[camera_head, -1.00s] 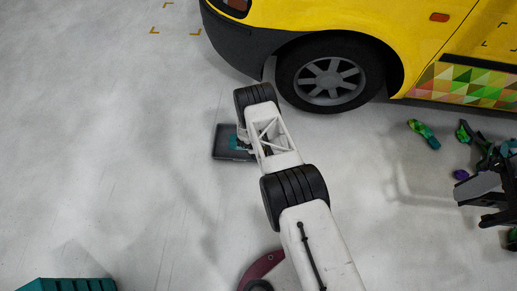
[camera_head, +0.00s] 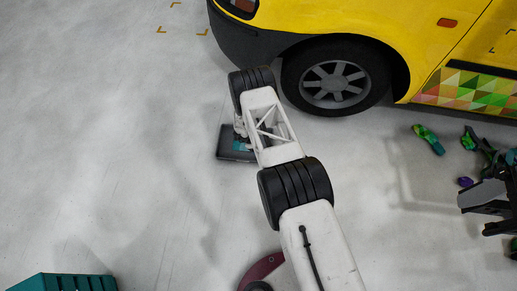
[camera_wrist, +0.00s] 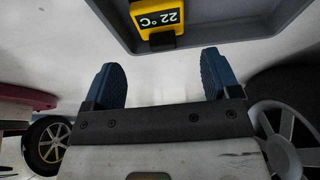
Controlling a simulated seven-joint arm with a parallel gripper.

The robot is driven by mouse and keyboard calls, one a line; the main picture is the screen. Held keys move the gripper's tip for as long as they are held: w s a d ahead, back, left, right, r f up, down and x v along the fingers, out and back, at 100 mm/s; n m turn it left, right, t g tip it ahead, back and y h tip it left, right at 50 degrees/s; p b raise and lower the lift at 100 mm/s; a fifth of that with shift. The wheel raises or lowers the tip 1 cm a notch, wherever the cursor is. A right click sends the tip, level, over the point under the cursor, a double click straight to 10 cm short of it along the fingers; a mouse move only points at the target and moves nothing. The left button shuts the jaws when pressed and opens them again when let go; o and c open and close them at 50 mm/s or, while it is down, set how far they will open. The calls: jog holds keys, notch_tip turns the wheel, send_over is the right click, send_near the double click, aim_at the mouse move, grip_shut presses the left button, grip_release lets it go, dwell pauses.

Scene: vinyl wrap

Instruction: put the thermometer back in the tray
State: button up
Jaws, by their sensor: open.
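The yellow thermometer (camera_wrist: 157,15), reading 22 °C with a black end, shows at the top of the wrist view. It appears to lie within the walls of the grey tray (camera_wrist: 225,32). My gripper (camera_wrist: 161,62) is open, its two blue fingers apart with nothing between them. The fingers point toward the tray and thermometer and look clear of both. In the head view the dark tray (camera_head: 227,154) lies on the floor, partly hidden by my arm; the thermometer cannot be made out there.
A yellow car (camera_head: 340,18) with a dark wheel (camera_head: 333,82) stands behind. Green wrap pieces (camera_head: 428,139) and dark equipment (camera_head: 488,195) lie at right. A teal crate (camera_head: 65,283) is front left, a dark red curved item (camera_head: 262,268) near my arm. Left floor is clear.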

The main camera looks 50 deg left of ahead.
jog(key=shift+v, duration=1.65)
jog(key=shift+w, duration=0.1)
